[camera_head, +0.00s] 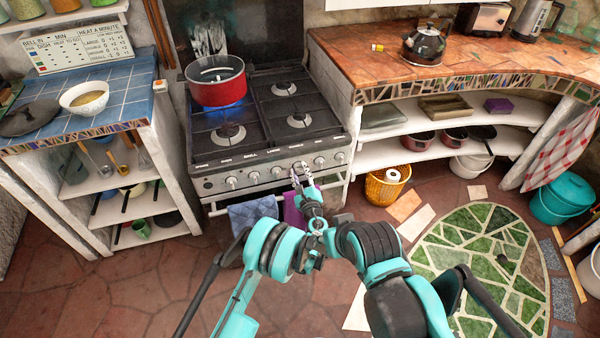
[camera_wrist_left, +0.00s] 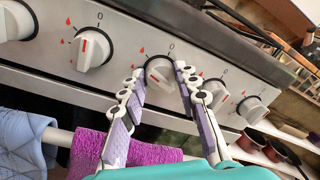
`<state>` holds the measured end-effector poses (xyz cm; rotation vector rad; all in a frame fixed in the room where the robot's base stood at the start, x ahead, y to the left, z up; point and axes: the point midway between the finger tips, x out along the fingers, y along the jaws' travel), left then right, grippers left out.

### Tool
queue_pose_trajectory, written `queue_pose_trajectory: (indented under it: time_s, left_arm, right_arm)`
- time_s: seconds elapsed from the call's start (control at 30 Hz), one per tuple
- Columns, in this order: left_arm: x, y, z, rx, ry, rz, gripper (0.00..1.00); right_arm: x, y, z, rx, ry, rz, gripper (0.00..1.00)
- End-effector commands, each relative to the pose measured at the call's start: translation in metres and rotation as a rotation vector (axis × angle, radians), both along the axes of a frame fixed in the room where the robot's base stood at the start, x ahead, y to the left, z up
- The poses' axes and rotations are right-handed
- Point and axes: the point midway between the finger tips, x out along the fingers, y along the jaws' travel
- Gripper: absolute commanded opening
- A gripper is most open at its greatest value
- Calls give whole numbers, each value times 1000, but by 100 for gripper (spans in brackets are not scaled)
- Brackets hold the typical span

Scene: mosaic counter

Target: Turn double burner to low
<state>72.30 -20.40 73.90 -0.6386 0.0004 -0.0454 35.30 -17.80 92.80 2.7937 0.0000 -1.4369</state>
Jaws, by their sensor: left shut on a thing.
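The black gas stove (camera_head: 268,130) stands at the back with a row of white knobs on its front panel. My left gripper (camera_head: 300,172) is at the panel, right of its middle. In the left wrist view its two fingers (camera_wrist_left: 160,76) are on either side of a white knob (camera_wrist_left: 158,68) with a red mark, and are shut on it. A "0" and red flame signs are printed around the knobs. Another knob (camera_wrist_left: 95,48) is to its left. A blue flame (camera_head: 228,106) burns under the red pot (camera_head: 215,88) at the back left. My right gripper is not in view.
A blue towel (camera_head: 254,213) and a purple towel (camera_head: 295,214) hang on the oven rail below the panel. A tiled counter (camera_head: 350,60) with a kettle (camera_head: 424,45) is at right. A yellow basket (camera_head: 386,190) stands on the floor right of the stove.

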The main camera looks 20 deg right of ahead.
Motion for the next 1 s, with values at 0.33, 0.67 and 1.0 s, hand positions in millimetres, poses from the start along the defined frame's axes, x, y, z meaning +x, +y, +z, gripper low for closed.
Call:
queue_pose_trajectory:
  time_s: [0.33,0.67,1.0]
  left_arm:
    - [0,0,-1,-316,-12,1,2]
    - [0,0,-3,-630,-22,1,2]
    - [0,0,-4,-938,-32,2,2]
  right_arm:
    - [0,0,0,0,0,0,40]
    - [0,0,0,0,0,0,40]
    - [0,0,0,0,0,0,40]
